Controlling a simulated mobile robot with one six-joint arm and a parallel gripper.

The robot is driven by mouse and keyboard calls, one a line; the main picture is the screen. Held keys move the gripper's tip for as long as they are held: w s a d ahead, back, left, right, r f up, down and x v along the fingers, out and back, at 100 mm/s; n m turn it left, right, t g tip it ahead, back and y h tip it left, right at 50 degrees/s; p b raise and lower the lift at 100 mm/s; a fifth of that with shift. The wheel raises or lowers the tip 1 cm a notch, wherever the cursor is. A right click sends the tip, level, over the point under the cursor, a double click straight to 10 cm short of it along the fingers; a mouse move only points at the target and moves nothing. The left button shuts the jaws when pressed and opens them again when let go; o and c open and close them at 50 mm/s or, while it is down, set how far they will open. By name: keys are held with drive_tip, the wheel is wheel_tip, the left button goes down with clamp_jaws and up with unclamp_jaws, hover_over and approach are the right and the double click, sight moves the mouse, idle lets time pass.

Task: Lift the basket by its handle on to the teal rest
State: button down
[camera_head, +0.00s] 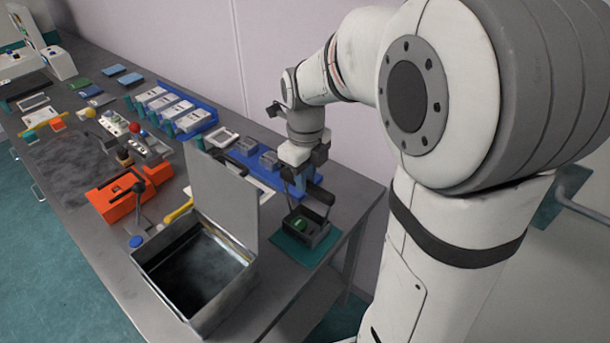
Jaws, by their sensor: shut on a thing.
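The basket (294,222) is small, dark and open-topped, with a green piece inside. It stands level over the teal rest (287,248), a flat teal square near the table's right end. The rest shows around the basket's near side; I cannot tell whether the basket touches it. The basket's dark handle (329,207) rises upright from its sides. My gripper (303,186) is directly above the basket, pointing down, and is shut on the handle. The fingertips are partly hidden against the handle and the blue tray behind.
A grey metal tank (166,262) with dark contents and a raised lid (222,196) stands just left of the basket. A blue tray (238,160) with grey blocks lies behind. An orange device (112,203) with a lever is farther left. The table's right edge is close to the rest.

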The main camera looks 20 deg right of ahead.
drive_tip(key=shift+f+b, duration=0.5)
drive_tip(key=shift+f, duration=0.2)
idle(0.6)
drive_tip(key=c, duration=1.3)
unclamp_jaws()
drive_tip(key=shift+o, duration=0.2)
drive_tip(key=shift+r, duration=0.15)
wheel_tip(320, 180, up, 8)
drive_tip(key=shift+f, duration=0.2)
drive_tip(key=shift+s+n, duration=0.5)
drive_tip(key=shift+n, duration=0.4)
drive_tip(key=s+f+n+t, duration=0.3)
drive_tip(key=s+n, duration=1)
drive_tip(key=n, duration=1.4)
wheel_tip(320, 180, down, 2)
drive_tip(key=shift+s+d, duration=0.2)
drive_tip(key=shift+d, duration=0.15)
